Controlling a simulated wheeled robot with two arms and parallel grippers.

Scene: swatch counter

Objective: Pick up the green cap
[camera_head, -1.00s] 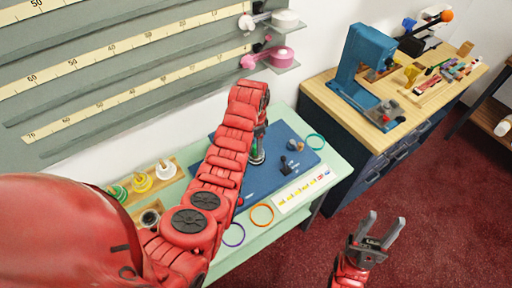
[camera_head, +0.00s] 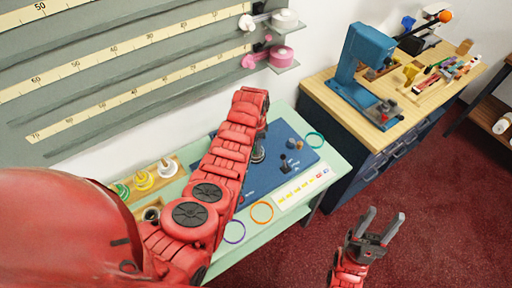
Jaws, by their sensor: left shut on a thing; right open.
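My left gripper (camera_head: 259,140) is over the blue mat (camera_head: 228,165), mostly hidden behind its own red arm. It is shut on a small greenish thing, which looks like the green cap (camera_head: 262,136); only a sliver of it shows. A dark round piece with a pale rim (camera_head: 258,156) shows just below; I cannot tell whether it touches the cap. My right gripper (camera_head: 378,228) is open and empty, over the red carpet in front of the counter.
A wooden rack (camera_head: 170,179) with green, yellow and white spools stands left. A dark knobbed piece (camera_head: 285,167) and small pieces lie on the mat. A blue press (camera_head: 362,65) stands on the right bench.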

